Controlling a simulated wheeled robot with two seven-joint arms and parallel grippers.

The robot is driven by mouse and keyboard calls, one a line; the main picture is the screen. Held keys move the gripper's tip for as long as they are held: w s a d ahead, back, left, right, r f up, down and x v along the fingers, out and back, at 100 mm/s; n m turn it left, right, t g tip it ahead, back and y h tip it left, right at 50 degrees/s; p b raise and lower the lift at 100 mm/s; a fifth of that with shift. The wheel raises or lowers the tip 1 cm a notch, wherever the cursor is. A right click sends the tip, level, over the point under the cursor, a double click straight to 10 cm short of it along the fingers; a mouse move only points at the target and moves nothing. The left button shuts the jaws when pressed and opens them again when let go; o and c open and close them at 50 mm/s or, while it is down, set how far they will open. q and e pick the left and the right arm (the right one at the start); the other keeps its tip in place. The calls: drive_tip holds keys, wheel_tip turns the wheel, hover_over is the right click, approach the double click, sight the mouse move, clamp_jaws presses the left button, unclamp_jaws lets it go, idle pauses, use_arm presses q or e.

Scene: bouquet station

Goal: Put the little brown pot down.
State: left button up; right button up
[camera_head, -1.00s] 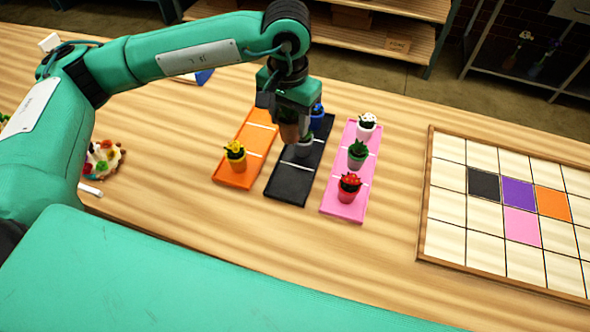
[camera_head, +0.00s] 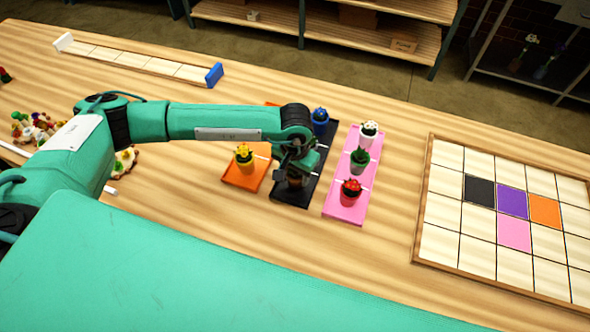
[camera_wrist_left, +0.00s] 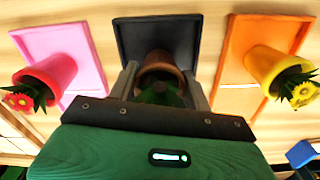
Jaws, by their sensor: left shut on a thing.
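My left gripper (camera_head: 294,178) is shut on the little brown pot (camera_wrist_left: 160,74), whose rim shows between the two fingers in the left wrist view. In the head view the brown pot (camera_head: 296,184) is mostly hidden under the gripper, low over the front part of the black tray (camera_head: 283,198). The black tray also shows beyond the pot in the left wrist view (camera_wrist_left: 155,38). I cannot tell whether the pot's base touches it. My right gripper is not in view.
A yellow-flowered pot (camera_head: 246,166) stands on the orange tray (camera_head: 236,182) to the left. A blue pot (camera_head: 320,127) stands at the black tray's back.

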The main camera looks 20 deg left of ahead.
use_arm(q)
drive_tip(key=shift+f, duration=0.15)
drive_tip(key=shift+f+b, duration=0.2)
drive_tip(key=shift+b, duration=0.2)
drive_tip(key=o, duration=1.2)
drive_tip(key=shift+r, duration=0.1)
drive_tip(key=shift+r+p, duration=0.15)
drive_tip(key=shift+p, duration=0.2)
drive_tip(key=shift+r+b, duration=0.25)
drive_tip(key=shift+b, duration=0.1)
wheel_tip(320, 180, up, 11)
drive_tip(key=b, duration=0.4)
drive_tip(key=shift+f, duration=0.15)
drive_tip(key=shift+r, duration=0.4)
